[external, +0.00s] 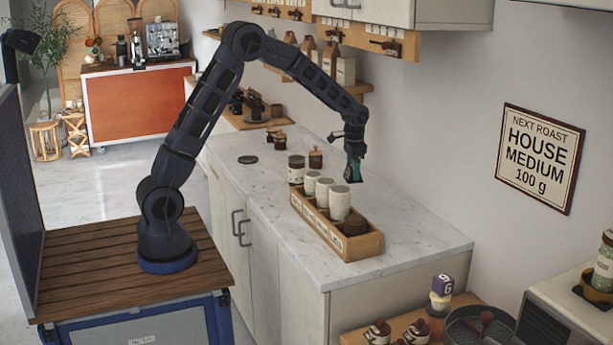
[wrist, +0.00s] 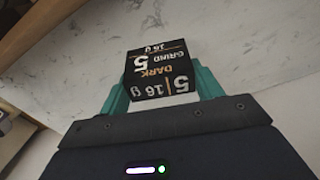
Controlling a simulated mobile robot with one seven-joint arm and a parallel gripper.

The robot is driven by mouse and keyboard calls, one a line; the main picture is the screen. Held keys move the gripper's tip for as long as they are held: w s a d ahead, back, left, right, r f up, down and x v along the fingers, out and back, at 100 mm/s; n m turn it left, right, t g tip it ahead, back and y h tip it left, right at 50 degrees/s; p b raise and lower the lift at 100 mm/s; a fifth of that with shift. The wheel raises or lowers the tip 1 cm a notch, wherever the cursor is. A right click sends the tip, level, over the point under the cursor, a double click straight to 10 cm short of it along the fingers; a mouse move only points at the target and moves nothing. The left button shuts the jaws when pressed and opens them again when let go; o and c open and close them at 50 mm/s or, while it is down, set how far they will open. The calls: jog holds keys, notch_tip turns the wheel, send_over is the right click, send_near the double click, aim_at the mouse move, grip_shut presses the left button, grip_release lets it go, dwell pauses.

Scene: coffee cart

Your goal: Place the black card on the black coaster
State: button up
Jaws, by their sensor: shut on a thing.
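The black card (wrist: 160,76) fills the gap between the teal fingers of my gripper (wrist: 160,88) in the wrist view. White and gold print on it reads "DARK", "GRIND 5" and "16 g". In the external view my gripper (external: 354,172) is above the back part of the marble counter, near the wall; the card is too small to make out there. The black coaster (external: 248,160) appears as a flat dark disc on the counter, well left of my gripper. Nothing rests on it.
A wooden tray (external: 372,245) with several pale cups stands on the counter front, right of the coaster. A patterned canister (external: 296,170) and a small brown jar (external: 315,158) stand behind it. Wooden shelves (external: 355,88) hang on the wall above. Bare counter surrounds the coaster.

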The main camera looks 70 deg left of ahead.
jog(key=s+a+r+n, duration=0.1)
jog(key=s+a+r, duration=0.15)
jog(key=a, duration=0.45)
jog(key=s+a+r+n, duration=0.2)
jog(key=a+r, duration=0.2)
jog(key=a, duration=0.4)
jog(key=s+a+r+n, duration=0.1)
jog(key=s+a+r, duration=0.2)
jog(key=a, duration=0.4)
notch_tip(320, 180, up, 4)
jog(key=n, duration=0.7)
send_over(248, 159)
jog(key=f, duration=1.9)
jog(key=shift+w+a+f, duration=0.1)
jog(key=shift+a+f, duration=0.15)
jog(key=shift+a, duration=0.05)
jog(key=shift+f, duration=0.15)
jog(key=o, duration=1)
jog(key=shift+c, duration=0.2)
notch_tip(248, 159, up, 12)
jog(key=shift+r, duration=0.2)
